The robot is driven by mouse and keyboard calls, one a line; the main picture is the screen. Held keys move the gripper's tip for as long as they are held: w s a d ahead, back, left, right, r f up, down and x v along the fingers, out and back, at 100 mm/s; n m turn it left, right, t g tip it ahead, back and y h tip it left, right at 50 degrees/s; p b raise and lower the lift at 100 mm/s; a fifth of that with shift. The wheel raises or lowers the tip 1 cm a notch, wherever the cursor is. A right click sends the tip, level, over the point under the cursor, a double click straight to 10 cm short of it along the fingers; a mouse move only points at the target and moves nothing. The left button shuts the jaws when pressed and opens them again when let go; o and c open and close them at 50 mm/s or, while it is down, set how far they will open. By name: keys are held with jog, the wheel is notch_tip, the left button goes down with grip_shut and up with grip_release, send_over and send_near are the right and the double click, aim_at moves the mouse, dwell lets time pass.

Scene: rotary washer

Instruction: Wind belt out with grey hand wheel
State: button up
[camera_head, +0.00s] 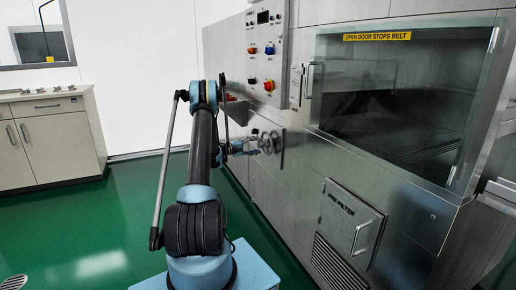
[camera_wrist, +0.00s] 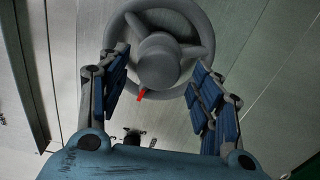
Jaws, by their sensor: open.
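The grey hand wheel (camera_wrist: 191,19) fills the upper middle of the wrist view, with a round hub (camera_wrist: 158,62), spokes and a small red mark (camera_wrist: 141,95) below the hub. My gripper (camera_wrist: 160,85) is open, with its blue-padded fingers to the left and right of the hub; I cannot tell whether they touch the wheel. In the head view the wheel (camera_head: 268,143) is on the machine's steel front, with my gripper (camera_head: 250,146) at it. My arm hides part of this area. The belt is not clearly visible.
A control panel (camera_head: 268,55) with coloured knobs is above the wheel. A glass door (camera_head: 400,95) labelled "OPEN DOOR STOPS BELT" and a pre-filter hatch (camera_head: 345,225) are to the right. A cabinet (camera_head: 55,140) stands at left; green floor (camera_head: 100,235) is clear between.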

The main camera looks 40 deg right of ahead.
jog(key=w+a, duration=0.1)
jog(key=a, duration=0.8)
jog(key=shift+w, duration=0.3)
jog(key=shift+a, duration=0.1)
jog(key=s+a+r+t+y, duration=0.2)
jog(key=s+a+r+y, duration=0.2)
jog(key=a+r, duration=0.65)
jog(key=s+a+r+t+y, duration=0.1)
jog(key=s+a+r+y, duration=0.15)
jog(key=s+a, duration=0.4)
jog(key=s+a+r+t+y, duration=0.1)
jog(key=s+a+r+y, duration=0.1)
jog(key=s+a+r, duration=0.4)
jog(key=s+a+f+y, duration=0.3)
jog(key=s+a+f, duration=0.1)
jog(key=s+a, duration=0.5)
jog(key=s+a+f+n+t+y, duration=0.1)
jog(key=s+a+f+y, duration=0.2)
jog(key=s+a, duration=0.6)
jog(key=s+a+f+y, duration=0.3)
jog(key=s+a+f, duration=0.2)
jog(key=s+a, duration=0.5)
jog(key=shift+s+f+n, duration=0.25)
jog(key=shift+s+n, duration=0.05)
jog(key=shift+s, duration=0.65)
